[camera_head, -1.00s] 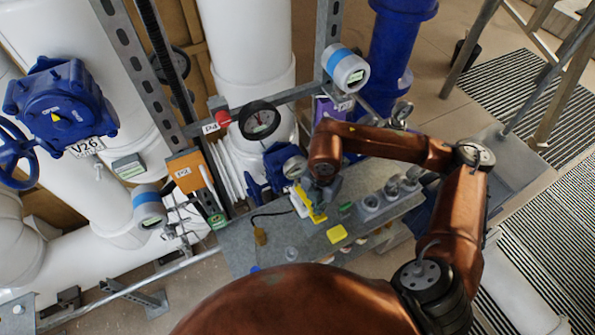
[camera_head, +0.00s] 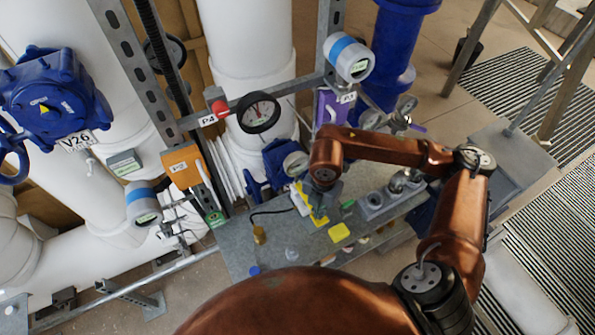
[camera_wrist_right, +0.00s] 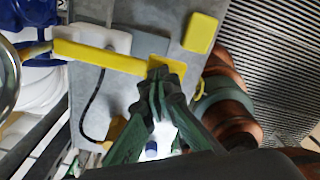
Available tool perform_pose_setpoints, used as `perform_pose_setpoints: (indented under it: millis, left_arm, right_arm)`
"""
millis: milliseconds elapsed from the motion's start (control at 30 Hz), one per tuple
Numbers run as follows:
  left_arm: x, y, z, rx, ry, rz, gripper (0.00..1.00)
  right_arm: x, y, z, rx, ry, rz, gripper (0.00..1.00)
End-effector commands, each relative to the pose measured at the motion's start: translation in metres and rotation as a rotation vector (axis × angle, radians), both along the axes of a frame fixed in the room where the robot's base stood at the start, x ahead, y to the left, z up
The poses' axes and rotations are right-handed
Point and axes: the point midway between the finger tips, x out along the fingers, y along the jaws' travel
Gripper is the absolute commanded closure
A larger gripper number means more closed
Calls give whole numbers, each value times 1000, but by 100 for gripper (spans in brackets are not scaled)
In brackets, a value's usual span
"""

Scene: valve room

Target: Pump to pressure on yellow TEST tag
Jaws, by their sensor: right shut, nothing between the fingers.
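A yellow lever (camera_wrist_right: 100,57) crosses above a pale hand-pump body (camera_wrist_right: 105,40) in the right wrist view and ends in a flat yellow pad. My right gripper (camera_wrist_right: 166,78) is shut and empty, its fingertips at that pad; whether they touch it I cannot tell. In the head view my right gripper (camera_head: 318,204) is over the lever (camera_head: 301,192) and partly hides it. A small round gauge (camera_head: 296,165) stands behind the pump; its reading is too small to tell. A yellow square (camera_head: 339,232) lies on the bench; no writing on it is legible. My left gripper is out of view.
The grey bench (camera_head: 235,240) carries a brass plug (camera_head: 259,234) on a black hose and grey fittings (camera_head: 375,201). Behind are the P4 gauge (camera_head: 258,112), an orange box (camera_head: 182,166), a purple plate (camera_head: 330,105) and pipes.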

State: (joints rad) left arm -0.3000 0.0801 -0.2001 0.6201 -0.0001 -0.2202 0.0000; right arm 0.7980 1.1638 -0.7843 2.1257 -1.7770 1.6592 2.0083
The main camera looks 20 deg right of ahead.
Motion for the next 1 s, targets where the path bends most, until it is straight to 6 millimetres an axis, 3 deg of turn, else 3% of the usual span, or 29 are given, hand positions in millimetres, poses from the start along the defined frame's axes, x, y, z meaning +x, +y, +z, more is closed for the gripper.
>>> perform_pose_setpoints:
  millis: [100, 233, 700, 1000]
  left_arm:
    - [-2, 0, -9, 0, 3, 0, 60]
    - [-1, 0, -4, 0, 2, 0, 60]
    - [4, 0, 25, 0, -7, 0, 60]
    - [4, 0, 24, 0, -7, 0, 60]
  right_arm:
    - [0, 0, -12, -1, -1, -1, 100]
    - [1, 0, -6, -1, -2, -1, 100]
    - [0, 0, 41, 0, -1, -1, 100]
    - [0, 0, 42, -1, -1, -1, 100]
